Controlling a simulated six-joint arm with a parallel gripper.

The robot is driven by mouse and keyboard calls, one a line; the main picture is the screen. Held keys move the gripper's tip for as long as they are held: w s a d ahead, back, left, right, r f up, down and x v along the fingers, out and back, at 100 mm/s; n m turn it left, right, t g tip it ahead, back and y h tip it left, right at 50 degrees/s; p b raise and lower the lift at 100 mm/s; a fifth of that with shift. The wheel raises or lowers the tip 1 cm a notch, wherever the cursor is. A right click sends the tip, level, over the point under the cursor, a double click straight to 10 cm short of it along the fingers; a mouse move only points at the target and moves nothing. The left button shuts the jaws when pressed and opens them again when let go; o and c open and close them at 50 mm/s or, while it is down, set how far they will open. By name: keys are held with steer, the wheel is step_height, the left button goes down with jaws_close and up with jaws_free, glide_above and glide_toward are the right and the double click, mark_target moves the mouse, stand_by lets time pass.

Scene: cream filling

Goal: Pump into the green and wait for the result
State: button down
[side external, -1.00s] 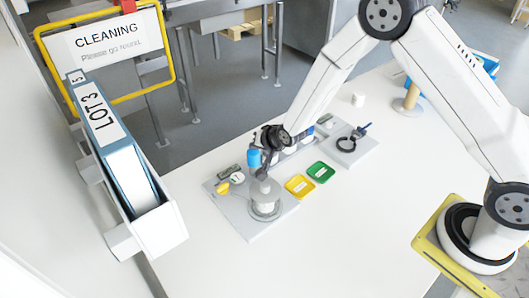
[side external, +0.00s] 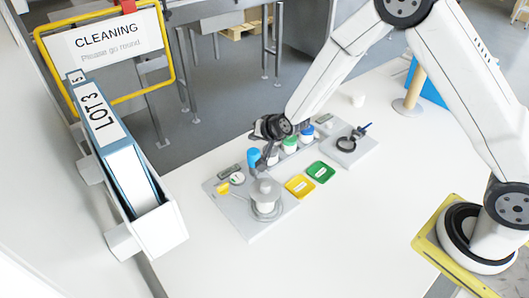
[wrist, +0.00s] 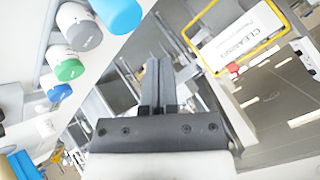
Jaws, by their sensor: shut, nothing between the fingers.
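In the wrist view the closed fingers (wrist: 157,75) show at the middle. A green dish (side external: 320,172) lies on the table beside a yellow dish (side external: 299,187). What the dishes hold is too small to tell.
A blue-topped jar (side external: 306,134) stands by the green one. A board with a black ring-shaped item (side external: 346,144) lies to the right. The table front is clear.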

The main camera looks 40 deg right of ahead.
mark_target(255, 153)
steer(key=shift+r, duration=1.55)
stand_by(1.7)
step_height(255, 153, up, 3)
steer(key=shift+w, duration=0.15)
stand_by(0.3)
steer(key=shift+f, duration=4.35)
steer(key=shift+f, duration=0.2)
steer(key=shift+f, duration=0.25)
